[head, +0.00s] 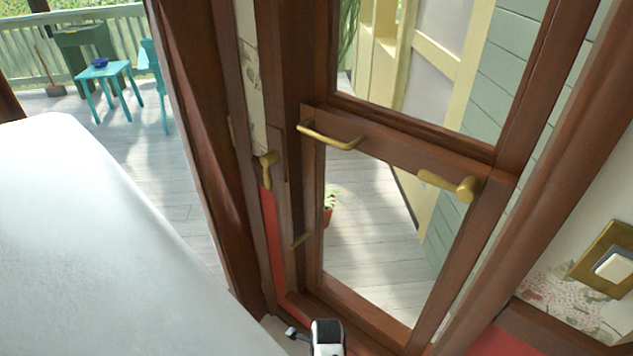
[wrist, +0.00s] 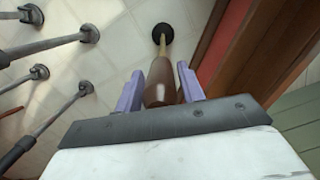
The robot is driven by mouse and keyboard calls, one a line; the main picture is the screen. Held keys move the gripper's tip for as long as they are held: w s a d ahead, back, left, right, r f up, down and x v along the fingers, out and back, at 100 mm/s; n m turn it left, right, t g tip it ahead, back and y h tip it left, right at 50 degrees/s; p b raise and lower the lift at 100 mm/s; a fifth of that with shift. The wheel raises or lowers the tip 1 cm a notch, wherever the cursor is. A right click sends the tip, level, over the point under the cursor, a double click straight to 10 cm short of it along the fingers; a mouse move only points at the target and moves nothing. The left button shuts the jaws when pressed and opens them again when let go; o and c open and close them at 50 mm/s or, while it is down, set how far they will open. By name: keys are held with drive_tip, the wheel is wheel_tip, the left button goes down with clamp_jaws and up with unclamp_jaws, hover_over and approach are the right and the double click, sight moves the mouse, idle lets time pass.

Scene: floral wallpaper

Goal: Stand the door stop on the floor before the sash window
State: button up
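The door stop (wrist: 159,82) has a brown tapered body, a thin brass-coloured rod and a round black end. In the wrist view it lies between the purple fingers of my gripper (wrist: 160,70), which are close against its sides. Its black end points away from the camera, over the pale tiled floor (wrist: 115,55); I cannot tell whether it touches the floor. In the head view, a wooden-framed sash window (head: 400,155) with upper and lower panes and brass handles fills the middle. My gripper's fingers and the door stop are not clearly visible there.
Several grey rods with round dark feet (wrist: 88,35) stand left of the gripper in the wrist view. Brown wooden trim (wrist: 255,50) borders the floor on the right. A brass switch plate (head: 607,258) is on the wall at right. A turquoise table (head: 105,72) stands outside.

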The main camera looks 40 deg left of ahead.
drive_tip(key=shift+o, duration=1.1)
